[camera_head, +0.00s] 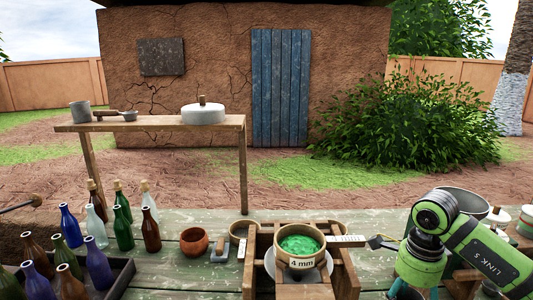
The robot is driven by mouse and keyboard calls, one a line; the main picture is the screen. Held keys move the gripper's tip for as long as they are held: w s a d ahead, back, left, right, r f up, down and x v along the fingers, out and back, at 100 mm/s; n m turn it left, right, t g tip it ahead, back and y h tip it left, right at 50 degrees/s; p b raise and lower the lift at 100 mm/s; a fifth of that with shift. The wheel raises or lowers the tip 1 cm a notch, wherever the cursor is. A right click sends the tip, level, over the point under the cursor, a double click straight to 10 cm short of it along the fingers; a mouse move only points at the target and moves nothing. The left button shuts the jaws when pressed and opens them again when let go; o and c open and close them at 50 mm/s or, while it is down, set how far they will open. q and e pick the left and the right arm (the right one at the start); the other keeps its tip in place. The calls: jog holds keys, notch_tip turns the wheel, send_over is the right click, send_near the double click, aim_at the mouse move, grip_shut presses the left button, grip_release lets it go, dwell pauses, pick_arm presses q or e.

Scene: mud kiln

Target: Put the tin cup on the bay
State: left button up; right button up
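A grey metal cup (80,113), which looks like the tin cup, stands upright at the left end of the raised wooden table (160,124) at the back. I cannot tell for sure which part is the bay; a wooden frame (346,272) with open compartments stands at the front middle. A round sieve marked 4 mm (300,262), holding green pieces, sits on this frame. My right arm comes in from the right and bends down at the front right, well away from the cup. My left arm and gripper are out of view.
A small pan (128,116) lies beside the cup, and a lidded white pot (203,113) stands farther right. Several bottles (72,226) crowd the front left, some in a dark tray (122,279). A clay bowl (194,242) stands between bottles and frame. The raised table's middle is clear.

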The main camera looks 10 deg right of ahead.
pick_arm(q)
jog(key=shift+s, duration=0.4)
pick_arm(e)
jog(key=a+r+n, duration=1.1)
jog(key=a+n, duration=0.4)
jog(key=n, duration=0.7)
jog(key=shift+s+a+r+n, duration=0.2)
jog(key=shift+r+n, duration=0.1)
jog(key=shift+n, duration=0.1)
jog(key=shift+s+d, duration=0.1)
jog(key=shift+d, duration=0.05)
